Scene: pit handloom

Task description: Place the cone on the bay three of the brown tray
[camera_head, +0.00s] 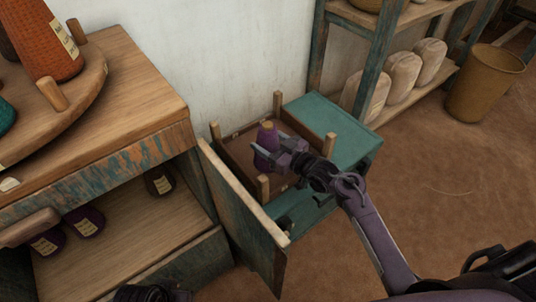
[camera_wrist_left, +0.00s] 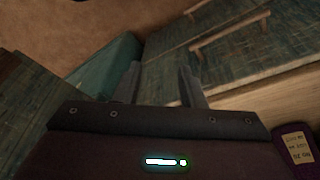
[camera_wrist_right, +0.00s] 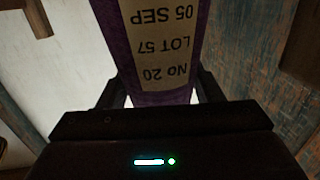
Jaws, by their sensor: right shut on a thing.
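The purple cone (camera_head: 267,138) is held upright by my right gripper (camera_head: 272,153), which is shut on it over the brown tray (camera_head: 237,153). In the right wrist view the cone (camera_wrist_right: 160,40) stands between the fingers, its label reading No 20, LOT 57, 05 SEP upside down. I cannot tell whether its base touches the tray floor. The tray has upright wooden corner posts and sits on a teal chest (camera_head: 318,118). The arm and gripper hide part of the tray, and its bays are hard to tell apart. My left gripper (camera_wrist_left: 160,72) is open and empty.
An open cabinet door (camera_head: 240,215) stands along the tray's near left side. The cabinet (camera_head: 130,215) holds several labelled purple cones and a brown one. An orange cone (camera_head: 45,45) stands on its top. A shelf and a basket (camera_head: 485,85) are at right; the floor there is clear.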

